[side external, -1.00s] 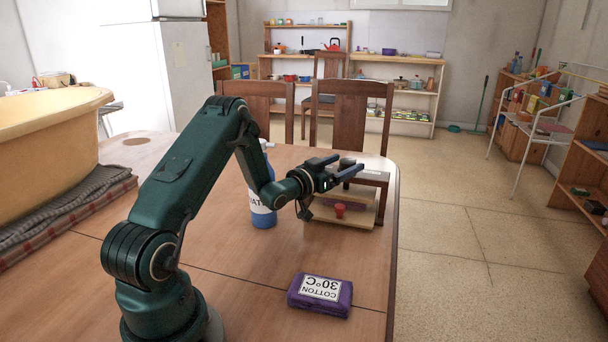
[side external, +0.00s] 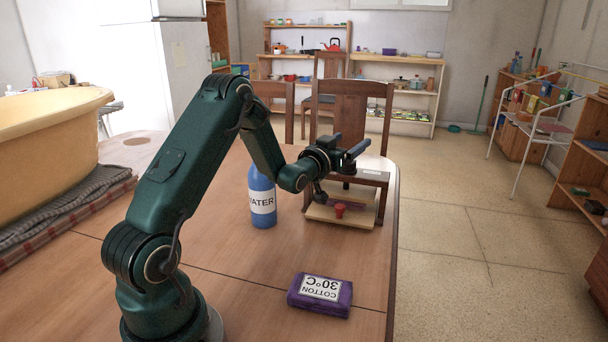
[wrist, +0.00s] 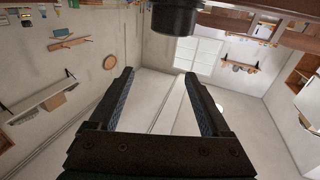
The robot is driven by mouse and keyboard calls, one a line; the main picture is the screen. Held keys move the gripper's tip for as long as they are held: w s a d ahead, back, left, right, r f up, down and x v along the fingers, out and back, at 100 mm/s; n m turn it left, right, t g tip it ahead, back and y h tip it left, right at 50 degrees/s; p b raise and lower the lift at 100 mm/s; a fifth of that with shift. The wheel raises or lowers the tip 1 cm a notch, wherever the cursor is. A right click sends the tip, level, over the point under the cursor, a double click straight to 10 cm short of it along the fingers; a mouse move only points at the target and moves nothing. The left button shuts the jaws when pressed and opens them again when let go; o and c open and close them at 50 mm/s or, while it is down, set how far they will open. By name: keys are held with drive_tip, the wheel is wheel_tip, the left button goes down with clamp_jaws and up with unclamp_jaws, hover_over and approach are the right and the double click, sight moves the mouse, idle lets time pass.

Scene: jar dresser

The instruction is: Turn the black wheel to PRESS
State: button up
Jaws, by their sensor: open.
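The black wheel (side external: 348,170) is on top of the upper board and is small and partly hidden behind my gripper (side external: 350,147) in the side view. In the wrist view a black cylinder, likely the wheel (wrist: 175,18), shows at the top edge, outside the fingers. My gripper (wrist: 158,95) is open and empty, raised just above the wheel. The wheel's markings cannot be read.
A red knob (side external: 340,210) is at the front of the press. A blue water bottle (side external: 262,205) stands just left of it. A purple cotton pack (side external: 320,295) lies in front. A yellow tub (side external: 45,130) is at the far left. A chair (side external: 350,105) stands behind the table.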

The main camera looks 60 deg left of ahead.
sight(345, 174)
drive_tip(key=shift+d+f+n+g+y, duration=0.15)
drive_tip(key=shift+d+n+g+y, duration=0.1)
drive_tip(key=shift+n+g+y, duration=0.6)
drive_tip(key=shift+s+f+g+y, duration=0.2)
drive_tip(key=shift+g+y, duration=0.05)
drive_tip(key=shift+y, duration=0.3)
drive_tip(key=shift+n+y, duration=0.3)
drive_tip(key=shift+n, duration=0.05)
wheel_tip(345, 174, down, 6)
drive_tip(key=shift+s+a+r, duration=0.1)
drive_tip(key=shift+a+r, duration=0.05)
drive_tip(key=shift+r, duration=0.1)
drive_tip(key=shift+x, duration=2.5)
clamp_jaws()
